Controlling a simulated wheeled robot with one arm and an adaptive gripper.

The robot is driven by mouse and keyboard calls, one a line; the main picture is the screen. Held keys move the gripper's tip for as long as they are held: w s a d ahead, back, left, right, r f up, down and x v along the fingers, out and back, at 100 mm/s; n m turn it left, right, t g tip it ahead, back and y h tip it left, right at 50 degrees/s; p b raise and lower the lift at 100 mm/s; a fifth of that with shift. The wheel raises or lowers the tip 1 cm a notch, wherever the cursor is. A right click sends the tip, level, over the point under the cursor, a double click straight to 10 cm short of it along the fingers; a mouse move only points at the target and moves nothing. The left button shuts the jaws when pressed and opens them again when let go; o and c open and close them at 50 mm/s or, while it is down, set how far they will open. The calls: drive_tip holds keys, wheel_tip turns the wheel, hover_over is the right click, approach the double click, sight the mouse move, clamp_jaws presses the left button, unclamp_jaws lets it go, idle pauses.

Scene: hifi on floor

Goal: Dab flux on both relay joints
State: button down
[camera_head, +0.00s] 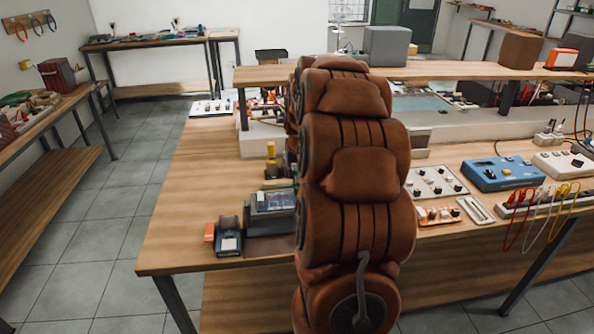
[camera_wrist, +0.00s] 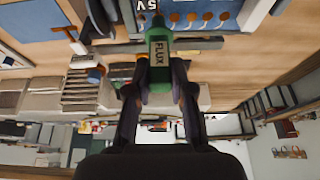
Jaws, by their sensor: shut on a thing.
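The bottle's narrow end points toward the top of the wrist view. A blue panel (camera_wrist: 205,7) with round parts and a partly cut-off "5V" marking lies beyond the tip; I cannot tell whether they touch. I cannot pick out the two relay joints for certain. In the head view my brown arm hides the gripper, the bottle and the bench area behind them.
The wooden bench (camera_head: 185,230) has bare room at its front left. A small device with an orange end (camera_head: 228,238) stands beside a blue-topped unit (camera_head: 272,200). A blue box (camera_head: 502,173), an orange board (camera_head: 438,215) and cabled strips lie right. A raised shelf (camera_head: 450,70) crosses behind.

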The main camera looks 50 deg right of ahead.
drive_tip(key=shift+r, duration=2.25)
drive_tip(key=shift+f, duration=0.2)
drive_tip(key=shift+s+d+f+b, duration=0.2)
drive_tip(key=shift+d+f+b, duration=0.15)
drive_tip(key=shift+f, duration=0.2)
drive_tip(key=shift+s+d+f+b, duration=0.25)
drive_tip(key=shift+f+b, duration=0.15)
drive_tip(key=shift+f, duration=0.15)
drive_tip(key=shift+s+d+f+b, duration=0.25)
drive_tip(key=shift+f+b, duration=0.1)
drive_tip(key=shift+f, duration=0.2)
drive_tip(key=shift+b, duration=0.5)
drive_tip(key=shift+f+b, duration=0.55)
idle(1.5)
drive_tip(key=shift+r, duration=0.15)
